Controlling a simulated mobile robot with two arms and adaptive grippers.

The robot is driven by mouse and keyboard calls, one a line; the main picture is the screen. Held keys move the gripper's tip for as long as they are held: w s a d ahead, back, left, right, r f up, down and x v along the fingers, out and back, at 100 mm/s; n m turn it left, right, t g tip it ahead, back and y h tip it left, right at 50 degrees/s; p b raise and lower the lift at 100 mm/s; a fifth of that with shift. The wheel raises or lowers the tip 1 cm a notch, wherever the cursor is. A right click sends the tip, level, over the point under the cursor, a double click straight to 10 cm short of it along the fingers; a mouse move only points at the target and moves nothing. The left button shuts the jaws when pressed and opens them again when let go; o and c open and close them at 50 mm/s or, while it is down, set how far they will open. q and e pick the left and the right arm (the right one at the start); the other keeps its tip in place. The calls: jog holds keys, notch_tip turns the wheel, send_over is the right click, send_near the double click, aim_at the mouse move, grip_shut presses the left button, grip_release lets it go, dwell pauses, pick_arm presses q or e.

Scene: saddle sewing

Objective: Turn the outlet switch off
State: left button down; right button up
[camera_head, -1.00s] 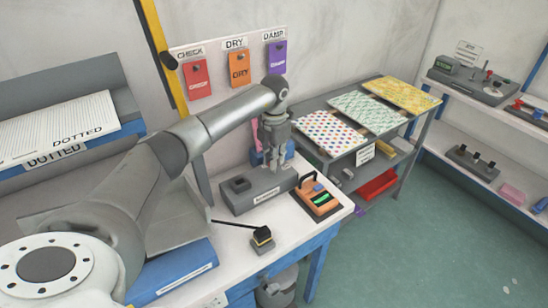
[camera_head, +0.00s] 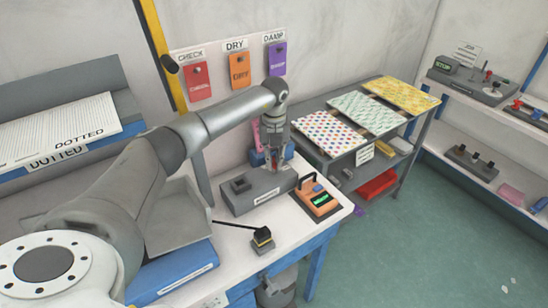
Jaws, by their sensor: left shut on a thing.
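A grey box (camera_head: 258,196) with a small label lies on the white bench and carries a dark raised block (camera_head: 240,185) at its left end. I take it for the outlet, but its switch cannot be made out clearly. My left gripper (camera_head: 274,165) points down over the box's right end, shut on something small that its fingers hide. A little red shows between the fingers. Whether they touch the box is unclear. My right gripper is not in view.
An orange device (camera_head: 318,203) with a green display stands right of the box. A black-topped block (camera_head: 262,240) with a thin rod lies nearer the front edge. A blue object (camera_head: 257,158) is behind my gripper. A shelf with patterned sheets (camera_head: 330,132) stands right.

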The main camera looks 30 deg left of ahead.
aim_at(274, 160)
pick_arm(q)
jog(key=n+p, duration=0.1)
jog(key=n, duration=0.4)
jog(key=shift+n, duration=0.4)
dwell(0.3)
jog(key=c, duration=1.4)
grip_release()
jog(key=shift+r, duration=0.1)
notch_tip(274, 160, up, 12)
jog(key=shift+f, duration=0.1)
